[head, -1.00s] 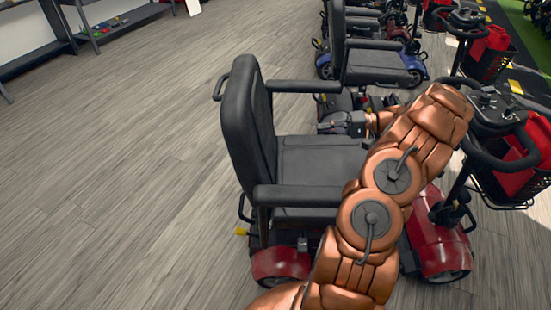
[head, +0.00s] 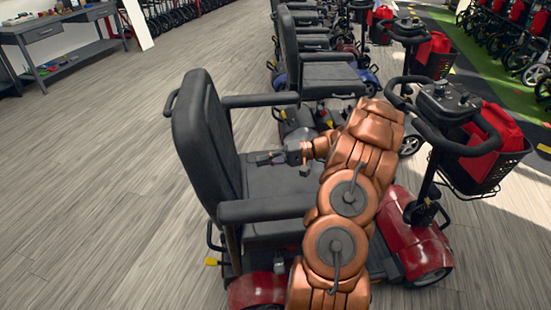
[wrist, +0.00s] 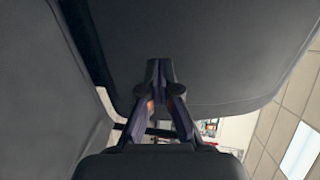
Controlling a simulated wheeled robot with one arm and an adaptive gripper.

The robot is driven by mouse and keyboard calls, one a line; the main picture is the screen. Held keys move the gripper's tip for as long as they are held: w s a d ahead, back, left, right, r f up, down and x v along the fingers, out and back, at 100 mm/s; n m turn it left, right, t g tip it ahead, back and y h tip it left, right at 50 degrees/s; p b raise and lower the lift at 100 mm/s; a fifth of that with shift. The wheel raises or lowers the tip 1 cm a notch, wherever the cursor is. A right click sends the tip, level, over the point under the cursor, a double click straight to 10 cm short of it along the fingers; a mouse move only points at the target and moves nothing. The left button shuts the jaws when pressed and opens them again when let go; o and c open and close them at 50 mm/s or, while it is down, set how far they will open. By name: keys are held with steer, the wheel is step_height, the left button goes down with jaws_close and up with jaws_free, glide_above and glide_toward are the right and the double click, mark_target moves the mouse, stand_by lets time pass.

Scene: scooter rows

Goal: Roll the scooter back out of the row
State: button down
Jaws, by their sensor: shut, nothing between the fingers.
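The nearest scooter, red and black (head: 430,245), stands side-on in the head view, its black backrest (head: 200,140) at left and handlebar (head: 440,110) at right. Its seat (head: 280,195) lies between two armrests. My copper-coloured arm crosses over the seat and hides part of the seat and deck. My gripper (head: 262,158) is above the seat, pointing toward the backrest. In the wrist view its fingers (wrist: 157,70) are together with nothing between them, in front of large dark padded surfaces (wrist: 210,50). Whether they touch the padding I cannot tell.
More scooters, including a blue one (head: 368,80), stand in a row behind. A basket with a red bag (head: 490,150) hangs at the scooter's front. The wooden floor (head: 90,180) is open on the left, behind the backrest. A grey workbench (head: 65,35) stands at far left.

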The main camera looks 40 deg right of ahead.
mark_target(232, 168)
steer(key=x, duration=0.7)
steer(key=shift+w, duration=0.15)
steer(key=shift+a+f, duration=0.1)
steer(key=shift+a, duration=0.05)
